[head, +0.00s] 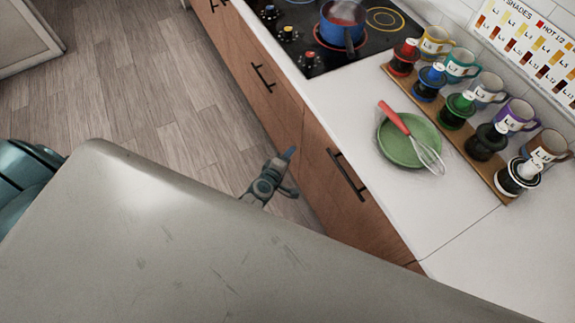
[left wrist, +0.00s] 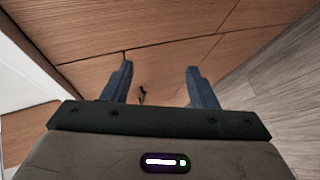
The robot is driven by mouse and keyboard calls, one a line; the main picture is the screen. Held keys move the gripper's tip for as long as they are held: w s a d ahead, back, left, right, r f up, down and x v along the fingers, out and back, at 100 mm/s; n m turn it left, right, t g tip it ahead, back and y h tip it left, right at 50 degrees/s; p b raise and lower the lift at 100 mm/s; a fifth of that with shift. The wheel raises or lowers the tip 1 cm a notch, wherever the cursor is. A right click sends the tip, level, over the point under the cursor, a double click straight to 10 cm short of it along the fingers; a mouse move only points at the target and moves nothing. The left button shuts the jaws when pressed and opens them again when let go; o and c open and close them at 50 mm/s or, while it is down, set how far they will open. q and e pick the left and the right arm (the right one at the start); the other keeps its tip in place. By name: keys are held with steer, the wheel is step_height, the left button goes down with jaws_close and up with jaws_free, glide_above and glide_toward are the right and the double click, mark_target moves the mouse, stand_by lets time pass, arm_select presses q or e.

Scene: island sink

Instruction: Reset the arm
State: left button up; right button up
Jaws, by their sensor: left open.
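My left gripper (head: 287,160) shows in the head view in front of the wooden cabinet fronts, below the counter's edge. Part of its arm is hidden behind a large grey surface in the foreground. In the left wrist view the gripper's two blue-grey fingers (left wrist: 160,85) stand apart with nothing between them. They point toward a wooden cabinet front (left wrist: 100,77). My right gripper is in neither view.
A white counter (head: 340,120) holds a green plate (head: 395,148) with a red-handled whisk (head: 395,117). A wooden board (head: 455,145) carries several bottles and mugs behind it. A blue pot (head: 341,30) sits on the stove. Wood floor (head: 150,90) lies open at left.

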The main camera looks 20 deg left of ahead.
arm_select(q)
steer(key=shift+s+f+m, duration=0.3)
steer(key=shift+s+f, duration=0.1)
steer(key=shift+f, duration=0.25)
steer(key=s+a+f+m+g+b, duration=0.3)
steer(key=s+f+m+g+b, duration=0.35)
steer(key=s+f, duration=1.55)
steer(key=s+a+f+m+g, duration=0.2)
steer(key=s+f+m, duration=0.1)
steer(key=s, duration=0.4)
steer(key=s+a+f+m+g+y, duration=0.1)
steer(key=s+a+f+m, duration=0.1)
steer(key=s+f, duration=0.4)
steer(key=s+a+f+m+g+b, duration=0.1)
steer(key=s+f+m, duration=0.3)
steer(key=s, duration=0.5)
steer(key=shift+a+f+g+y, duration=0.35)
steer(key=shift+a+g+y, duration=0.05)
steer(key=shift+a+g, duration=0.45)
